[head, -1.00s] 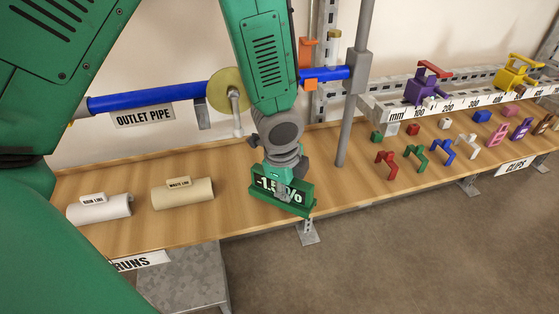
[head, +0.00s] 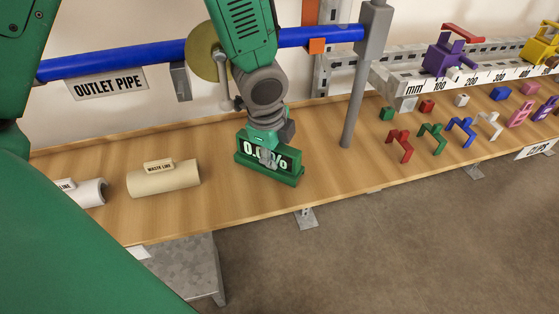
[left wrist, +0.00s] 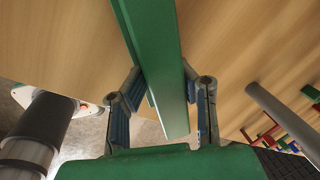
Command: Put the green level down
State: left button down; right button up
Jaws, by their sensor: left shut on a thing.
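The green level (head: 270,165) is at the middle of the wooden bench in the head view, with its display reading about 0.0%, partly covered by the gripper. It looks flat and at the bench top; I cannot tell whether it touches the wood. My left gripper (head: 268,150) comes down on it from above and is shut on it. In the left wrist view, the level (left wrist: 155,50) runs between the two fingers (left wrist: 160,90), one on each side. My right gripper is not in view.
A beige waste line pipe (head: 165,178) lies left of the level. A grey post (head: 358,90) stands to its right, with several coloured clips (head: 432,138) beyond. The blue outlet pipe (head: 120,62) runs behind. Bare bench (head: 335,175) lies right of the level, up to the front edge.

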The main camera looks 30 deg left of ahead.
pick_arm(q)
jog(key=shift+d, duration=0.7)
jog(key=shift+w+d, duration=0.1)
jog(key=shift+d, duration=0.1)
jog(key=c, duration=1.3)
grip_release()
jog(key=shift+a, duration=0.1)
jog(key=shift+a+f, duration=0.1)
jog(key=shift+a, duration=0.3)
jog(key=r, duration=0.2)
jog(key=r+p, duration=0.1)
jog(key=r, duration=0.1)
jog(key=s+d+r+p, duration=0.1)
jog(key=r, duration=0.1)
jog(key=shift+s+r, duration=0.1)
jog(key=shift+r, duration=0.3)
jog(key=shift+s+a+r+p, duration=0.1)
jog(key=shift+r+p, duration=0.25)
jog(key=shift+a+r, duration=0.15)
jog(key=shift+a, duration=0.2)
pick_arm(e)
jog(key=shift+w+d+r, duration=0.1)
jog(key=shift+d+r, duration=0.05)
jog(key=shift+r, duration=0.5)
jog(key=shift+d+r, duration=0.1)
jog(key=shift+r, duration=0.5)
